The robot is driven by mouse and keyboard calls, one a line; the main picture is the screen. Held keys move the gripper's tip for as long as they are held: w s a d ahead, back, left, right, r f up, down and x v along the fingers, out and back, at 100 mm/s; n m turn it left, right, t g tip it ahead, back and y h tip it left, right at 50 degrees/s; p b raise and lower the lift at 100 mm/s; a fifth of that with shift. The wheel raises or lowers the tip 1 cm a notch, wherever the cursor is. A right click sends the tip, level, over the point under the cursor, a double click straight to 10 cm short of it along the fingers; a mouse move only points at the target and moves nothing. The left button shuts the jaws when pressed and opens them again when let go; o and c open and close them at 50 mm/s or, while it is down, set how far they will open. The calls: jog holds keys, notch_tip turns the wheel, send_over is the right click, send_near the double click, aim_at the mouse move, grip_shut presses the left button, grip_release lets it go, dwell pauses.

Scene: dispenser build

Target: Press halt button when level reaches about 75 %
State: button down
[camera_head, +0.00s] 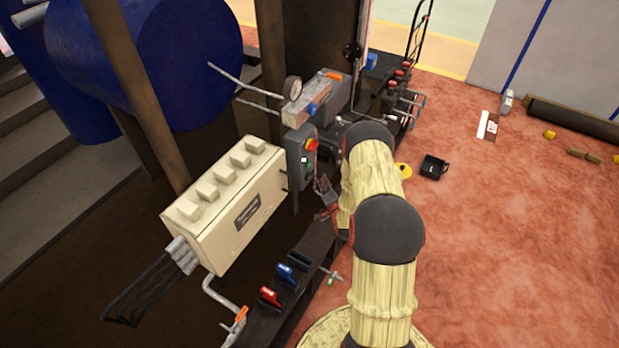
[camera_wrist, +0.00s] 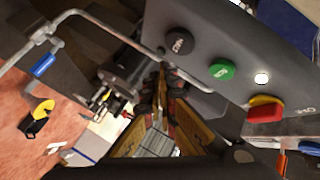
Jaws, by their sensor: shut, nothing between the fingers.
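A grey control box (camera_head: 300,150) stands on a post in the middle of the head view. In the wrist view its face (camera_wrist: 215,30) carries a black button (camera_wrist: 179,41) with pale lettering I cannot read. Beside that are a green button (camera_wrist: 222,69), a lit white lamp (camera_wrist: 262,78) and a red knob on yellow (camera_wrist: 265,110). I cannot tell which one is the halt button. My gripper (camera_wrist: 160,85) is shut and empty, close by the box at its black-button end. In the head view my gripper (camera_head: 326,195) is partly hidden by my arm. No level reading is legible.
A round dial gauge (camera_head: 293,88), too small to read, stands behind the box. A cream cabinet (camera_head: 225,205) is at left, a blue tank (camera_head: 150,60) behind. Pipes and red and blue handled valves (camera_head: 285,272) crowd the rack. The reddish floor (camera_head: 500,250) at right is mostly clear.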

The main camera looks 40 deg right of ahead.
jog(key=shift+s+d, duration=0.3)
jog(key=shift+s, duration=0.45)
jog(key=shift+s+d, duration=0.25)
jog(key=shift+s, duration=0.5)
